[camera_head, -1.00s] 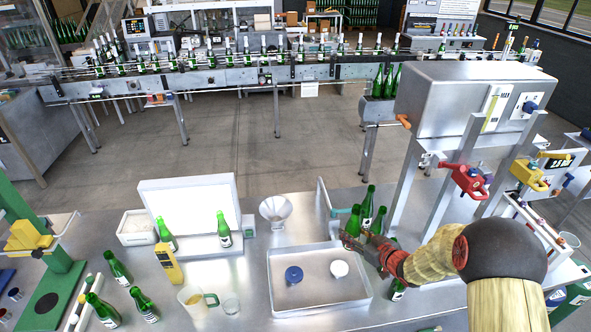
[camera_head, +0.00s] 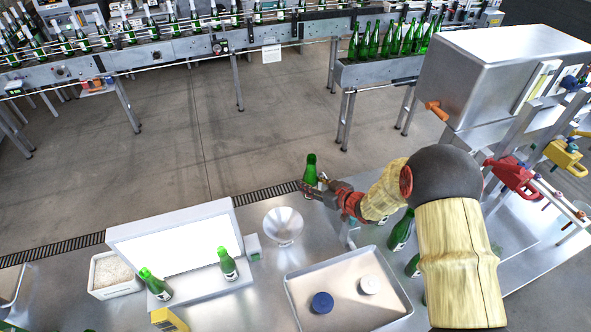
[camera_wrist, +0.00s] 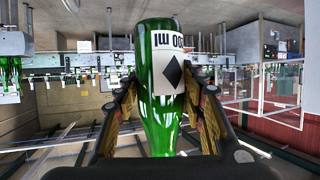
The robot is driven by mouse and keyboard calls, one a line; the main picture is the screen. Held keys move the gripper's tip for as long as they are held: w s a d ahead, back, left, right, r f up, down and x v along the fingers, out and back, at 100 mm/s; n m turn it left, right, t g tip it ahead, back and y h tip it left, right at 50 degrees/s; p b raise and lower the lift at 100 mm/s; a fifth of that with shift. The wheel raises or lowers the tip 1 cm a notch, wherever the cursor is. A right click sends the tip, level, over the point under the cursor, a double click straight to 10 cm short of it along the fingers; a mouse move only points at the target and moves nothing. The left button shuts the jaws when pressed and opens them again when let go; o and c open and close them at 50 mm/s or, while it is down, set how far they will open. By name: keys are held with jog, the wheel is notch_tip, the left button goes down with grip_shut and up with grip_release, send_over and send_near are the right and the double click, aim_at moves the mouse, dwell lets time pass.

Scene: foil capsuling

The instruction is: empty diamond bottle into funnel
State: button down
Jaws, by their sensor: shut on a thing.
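My gripper (camera_head: 326,185) is shut on a green bottle (camera_head: 310,169), held up above the far edge of the bench. In the wrist view the bottle (camera_wrist: 160,112) sits between the two fingers, and its white label (camera_wrist: 167,70) carries a black diamond. The funnel (camera_head: 284,224) is a pale, wide-mouthed cone standing on the bench, to the left of and nearer than the held bottle. The bottle and the funnel are apart.
A metal tray (camera_head: 340,318) with a blue cap (camera_head: 322,302) and a white cap (camera_head: 369,284) lies in front of the funnel. A lit white panel (camera_head: 175,246) with two green bottles stands left. More bottles (camera_head: 402,230) stand beneath my arm. A conveyor (camera_head: 190,47) runs behind.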

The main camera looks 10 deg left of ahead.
jog(key=shift+w+a, duration=0.3)
jog(key=shift+s+r+b, duration=0.1)
jog(key=shift+b, duration=0.2)
jog(key=shift+d, duration=0.1)
jog(key=shift+n+t+b, duration=0.3)
jog(key=shift+n+b, duration=0.1)
jog(key=shift+b, duration=0.2)
jog(key=shift+n+t+h+b, duration=0.7)
jog(key=shift+n+b, duration=0.6)
jog(key=shift+b, duration=1.95)
jog(key=shift+n+t+h+b, duration=0.4)
jog(key=shift+n+t+b, duration=1.35)
jog(key=shift+b, duration=3.15)
jog(key=shift+n+b, duration=1.35)
jog(key=shift+b, duration=0.1)
